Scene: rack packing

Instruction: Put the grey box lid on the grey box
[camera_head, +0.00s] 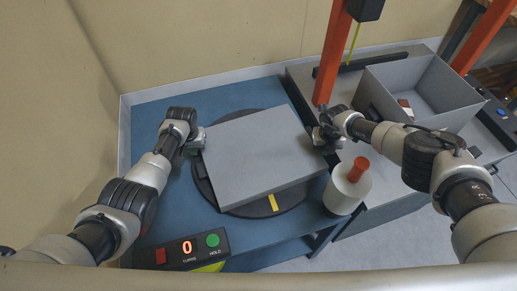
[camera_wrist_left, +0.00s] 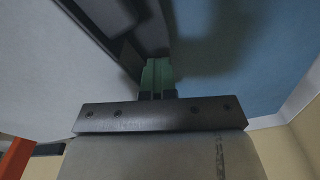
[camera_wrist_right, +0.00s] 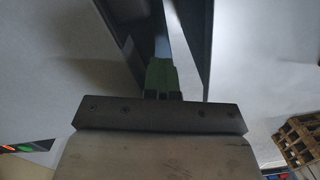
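The grey box lid (camera_head: 258,152) is a flat, wide panel with a short front side. It sits at a slant over the dark round turntable (camera_head: 262,209) in the head view, and what is under it is hidden. My left gripper (camera_head: 197,142) is at its left edge; in the left wrist view its green fingertips (camera_wrist_left: 158,74) are close together on the edge. My right gripper (camera_head: 324,140) is at its right edge; in the right wrist view its green fingertips (camera_wrist_right: 161,76) close on a thin grey wall. The open grey box (camera_head: 448,88) stands at the back right.
An orange post (camera_head: 331,62) rises behind. The blue table (camera_head: 150,105) is clear at the back left.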

